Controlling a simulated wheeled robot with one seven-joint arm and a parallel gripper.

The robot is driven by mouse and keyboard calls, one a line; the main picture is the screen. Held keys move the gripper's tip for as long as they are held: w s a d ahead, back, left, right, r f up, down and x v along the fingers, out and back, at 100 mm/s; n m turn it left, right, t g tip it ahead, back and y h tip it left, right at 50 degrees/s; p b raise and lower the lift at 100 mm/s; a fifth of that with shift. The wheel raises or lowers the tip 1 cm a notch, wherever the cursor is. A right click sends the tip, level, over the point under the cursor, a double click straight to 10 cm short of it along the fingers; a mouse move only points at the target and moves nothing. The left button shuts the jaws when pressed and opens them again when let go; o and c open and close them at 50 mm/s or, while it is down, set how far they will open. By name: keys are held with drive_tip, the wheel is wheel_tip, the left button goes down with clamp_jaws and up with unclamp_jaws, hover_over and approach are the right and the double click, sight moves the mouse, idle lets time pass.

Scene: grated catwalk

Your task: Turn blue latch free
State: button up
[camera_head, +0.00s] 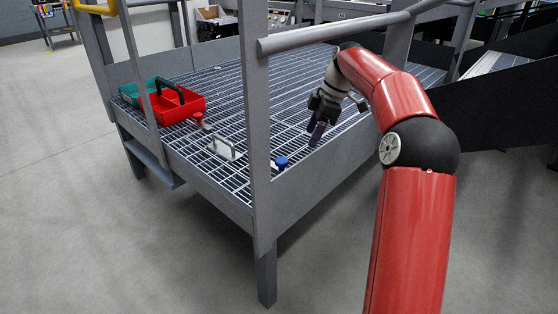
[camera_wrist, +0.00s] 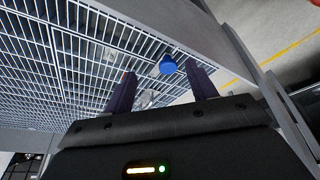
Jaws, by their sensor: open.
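The blue latch (camera_head: 281,161) is a small round blue knob at the near edge of the grated catwalk, just right of the grey post. In the wrist view the blue latch (camera_wrist: 167,65) shows beyond and between my two fingertips. My gripper (camera_head: 316,134) hangs above the grating, to the right of the latch and a little farther back. The wrist view also shows my gripper (camera_wrist: 162,76), with its dark purple fingers spread wide apart and nothing between them. The latch's mounting is too small to make out.
A pale bracket-like piece (camera_head: 224,148) stands on the grating left of the post. A red caddy (camera_head: 183,105) and a green caddy (camera_head: 128,91) sit at the left. A grey post (camera_head: 257,120) and a handrail (camera_head: 335,32) border the catwalk. The middle grating is clear.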

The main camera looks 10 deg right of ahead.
approach(282, 160)
drive_tip(key=f, duration=0.1)
drive_tip(key=shift+y, duration=0.5)
drive_tip(key=x, duration=0.2)
drive_tip(key=b+x, duration=0.1)
drive_tip(key=x, duration=0.2)
drive_tip(key=b+x, duration=0.1)
drive_tip(key=x, duration=0.1)
drive_tip(key=shift+w+d+f, duration=0.15)
drive_tip(key=shift+w+f, duration=0.05)
drive_tip(key=shift+f, duration=0.15)
clamp_jaws()
